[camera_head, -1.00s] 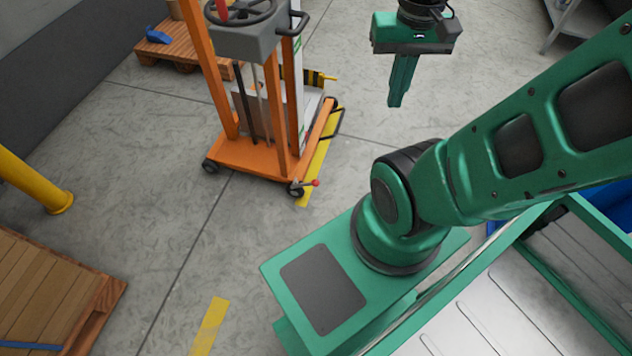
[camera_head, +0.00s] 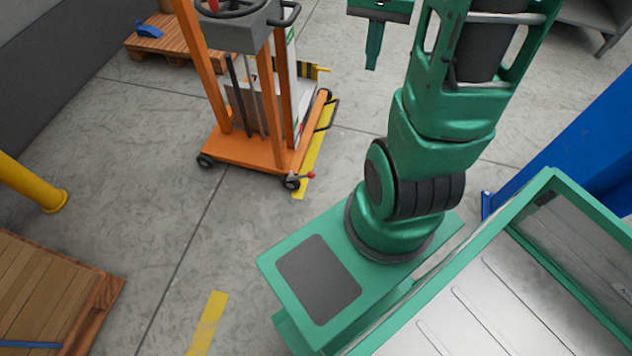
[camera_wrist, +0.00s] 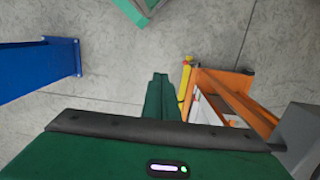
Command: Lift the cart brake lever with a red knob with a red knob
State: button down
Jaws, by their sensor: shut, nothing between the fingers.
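The orange cart (camera_head: 240,150) stands on the floor left of my arm in the head view. Its brake lever's red knob (camera_head: 311,175) is small and sits low at the cart's front right wheel. My gripper (camera_head: 372,60) is at the top of the head view, right of the cart and well apart from the knob. Its green fingers point down and are closed together with nothing between them. In the wrist view the fingers (camera_wrist: 158,95) show in the middle, with part of the orange cart (camera_wrist: 225,90) to their right.
A yellow post (camera_head: 35,185) and a wooden pallet (camera_head: 60,290) stand at the left. Another pallet (camera_head: 165,47) with a blue item lies behind the cart. A blue column (camera_head: 570,150) stands at the right. The floor between the cart and my base is clear.

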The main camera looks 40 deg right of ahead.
jog(key=w+d+f+m+y, duration=0.15)
jog(key=w+d+f, duration=0.25)
jog(key=f, duration=0.4)
jog(key=w+d+f+m, duration=0.3)
jog(key=w+d+f, duration=0.15)
jog(key=f, duration=0.35)
jog(key=m+t+y, duration=0.6)
jog(key=m+t, duration=0.1)
jog(key=m, duration=1.1)
send_near(311, 174)
jog(key=s+f, duration=0.5)
jog(key=w+a+f, duration=0.4)
jog(key=w, duration=0.3)
jog(key=shift+a, duration=0.3)
jog(key=shift+h, duration=0.25)
